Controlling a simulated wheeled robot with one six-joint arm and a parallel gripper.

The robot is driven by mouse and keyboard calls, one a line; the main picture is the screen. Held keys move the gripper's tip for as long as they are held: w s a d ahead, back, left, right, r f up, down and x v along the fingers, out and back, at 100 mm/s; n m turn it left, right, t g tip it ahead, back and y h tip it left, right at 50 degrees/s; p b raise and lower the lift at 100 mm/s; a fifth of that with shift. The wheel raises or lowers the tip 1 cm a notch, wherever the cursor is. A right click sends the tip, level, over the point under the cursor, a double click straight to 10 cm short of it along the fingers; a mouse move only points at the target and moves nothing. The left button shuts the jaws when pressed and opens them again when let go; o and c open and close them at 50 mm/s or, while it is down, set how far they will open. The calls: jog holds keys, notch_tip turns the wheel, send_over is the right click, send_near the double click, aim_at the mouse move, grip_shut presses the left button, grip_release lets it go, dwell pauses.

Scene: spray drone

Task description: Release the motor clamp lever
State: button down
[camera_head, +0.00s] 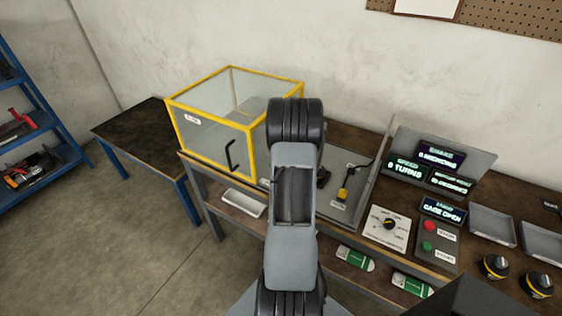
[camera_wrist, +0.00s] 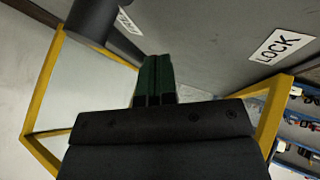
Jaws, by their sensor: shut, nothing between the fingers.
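A small yellow and black lever-like part (camera_head: 343,192) stands on the grey plate right of my arm in the head view. I cannot tell for certain that it is the motor clamp lever. In the wrist view, my gripper's green fingers (camera_wrist: 153,80) are together and hold nothing. A dark rounded part (camera_wrist: 92,18) is close to the upper left of the fingertips. A white LOCK label (camera_wrist: 282,46) is on the grey surface to the right. A second label (camera_wrist: 128,21) is partly cut off beside the dark part. My arm hides the gripper in the head view.
A clear cage with a yellow frame (camera_head: 236,71) stands left of my arm, and its frame (camera_wrist: 45,80) shows in the wrist view. A dial panel (camera_head: 388,225), red and green buttons (camera_head: 428,225), lit displays (camera_head: 438,153) and trays (camera_head: 492,224) are to the right.

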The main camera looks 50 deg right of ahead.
jog(key=shift+w, duration=0.1)
jog(key=shift+a+f+b, duration=0.25)
jog(key=shift+a+b, duration=0.2)
jog(key=shift+b, duration=0.15)
jog(key=b, duration=0.1)
jog(key=a, duration=0.1)
jog(key=a+f+b, duration=0.1)
jog(key=shift+s+a+b, duration=0.2)
jog(key=shift+s+b, duration=0.15)
jog(key=p+v, duration=0.4)
jog(key=v, duration=0.7)
jog(key=shift+w+a, duration=0.3)
